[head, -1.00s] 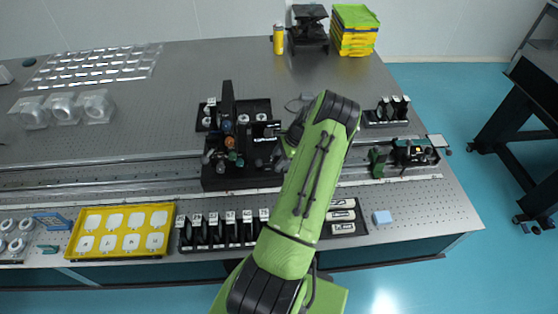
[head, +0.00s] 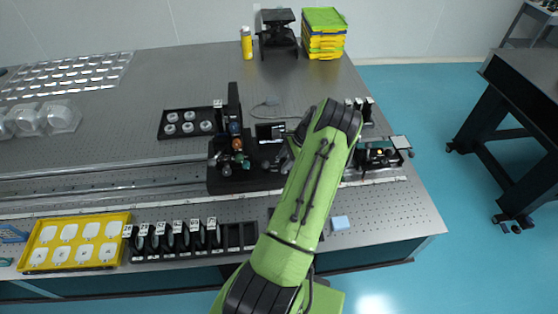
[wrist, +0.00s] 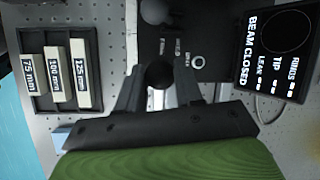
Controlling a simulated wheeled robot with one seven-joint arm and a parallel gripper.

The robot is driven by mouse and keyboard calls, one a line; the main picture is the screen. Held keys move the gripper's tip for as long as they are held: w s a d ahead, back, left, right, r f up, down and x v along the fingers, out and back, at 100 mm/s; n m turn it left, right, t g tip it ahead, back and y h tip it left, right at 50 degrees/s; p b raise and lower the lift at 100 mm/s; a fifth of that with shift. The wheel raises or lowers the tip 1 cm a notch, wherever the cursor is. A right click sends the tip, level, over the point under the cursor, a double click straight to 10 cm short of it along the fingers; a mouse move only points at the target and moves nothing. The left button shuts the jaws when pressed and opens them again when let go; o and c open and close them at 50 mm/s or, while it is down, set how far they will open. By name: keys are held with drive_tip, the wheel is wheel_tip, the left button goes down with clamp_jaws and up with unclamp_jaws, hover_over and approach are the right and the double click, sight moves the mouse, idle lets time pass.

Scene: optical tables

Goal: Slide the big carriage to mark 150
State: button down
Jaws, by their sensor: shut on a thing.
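The big carriage (head: 232,180) is a wide black plate on the long rail, carrying a tall black post and small optics. In the wrist view my gripper (wrist: 160,74) is shut on a dark round knob (wrist: 159,76) at the edge of the black carriage plate (wrist: 215,40). The rail (head: 110,185) runs left to right along the table. The scale numbers and mark 150 are not readable.
A smaller carriage (head: 378,155) sits on the rail to the right. A screen (wrist: 275,45) reads BEAM CLOSED. A black rack of labelled blocks (wrist: 38,102) lies near the gripper. A yellow tray (head: 38,232) and a row of black holders (head: 178,240) line the front edge.

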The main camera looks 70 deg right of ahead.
drive_tip(key=shift+s+d, duration=0.4)
drive_tip(key=shift+s, duration=0.4)
drive_tip(key=shift+s+d, duration=0.35)
drive_tip(key=shift+s, duration=0.4)
drive_tip(key=c, duration=0.8)
unclamp_jaws()
drive_tip(key=shift+o, duration=0.2)
drive_tip(key=v, duration=1.5)
drive_tip(key=shift+s+r, duration=0.15)
drive_tip(key=shift+r, duration=0.2)
